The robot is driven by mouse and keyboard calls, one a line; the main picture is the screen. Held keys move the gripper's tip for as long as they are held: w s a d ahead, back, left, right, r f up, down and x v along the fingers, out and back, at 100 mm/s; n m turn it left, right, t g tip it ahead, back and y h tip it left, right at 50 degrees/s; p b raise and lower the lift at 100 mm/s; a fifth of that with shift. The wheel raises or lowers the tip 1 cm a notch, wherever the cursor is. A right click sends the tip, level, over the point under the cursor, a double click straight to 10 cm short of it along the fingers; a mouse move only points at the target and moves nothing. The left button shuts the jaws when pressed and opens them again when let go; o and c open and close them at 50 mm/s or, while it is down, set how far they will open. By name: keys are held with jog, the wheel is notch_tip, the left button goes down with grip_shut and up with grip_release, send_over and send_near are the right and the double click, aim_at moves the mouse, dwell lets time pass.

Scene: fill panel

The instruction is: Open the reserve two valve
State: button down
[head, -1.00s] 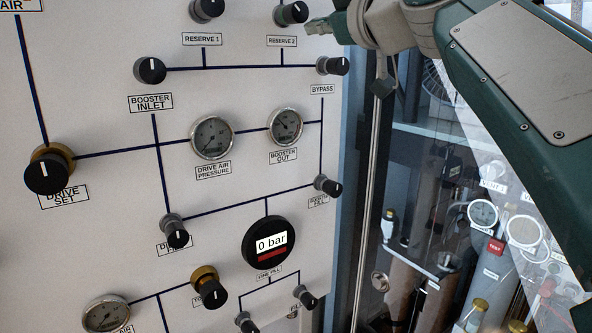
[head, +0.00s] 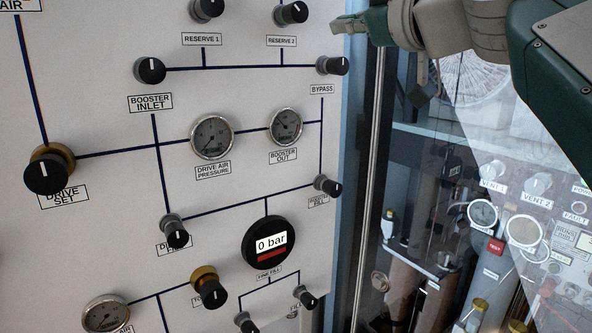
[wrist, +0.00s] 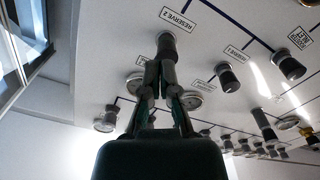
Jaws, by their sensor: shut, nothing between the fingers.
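The reserve two valve is a black knob on a grey collar (head: 291,12), above the RESERVE 2 label (head: 281,41) at the top of the white panel. My gripper (head: 338,25) is to the right of this knob in the head view, with a visible gap between them. In the wrist view the gripper fingers (wrist: 160,66) are close together and empty. The reserve two knob (wrist: 166,44) shows just beyond their tips, partly hidden by them, with its label (wrist: 178,18) above. I cannot tell from the wrist view how far the tips are from the knob.
The reserve one knob (head: 207,9) is left of the reserve two knob. The bypass knob (head: 333,65) is below my gripper, near the panel's right edge. Gauges and a 0 bar display (head: 269,243) are lower down. A vertical metal rod (head: 370,180) runs beside the panel.

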aim_at(295, 13)
jog(key=shift+w+a+f, duration=0.25)
jog(key=shift+w+a, duration=0.8)
jog(key=shift+a, duration=0.2)
jog(key=shift+w+a+f, duration=0.25)
jog(key=shift+w+a, duration=0.75)
jog(key=shift+a, duration=0.25)
jog(key=shift+r, duration=0.4)
jog(key=shift+w+d+r, duration=0.15)
jog(key=shift+w+d, duration=0.1)
jog(key=shift+d, duration=0.15)
jog(key=shift+w+d+r, duration=0.15)
jog(key=shift+d+r, duration=0.15)
jog(key=shift+r, duration=0.05)
jog(key=shift+w+d, duration=0.1)
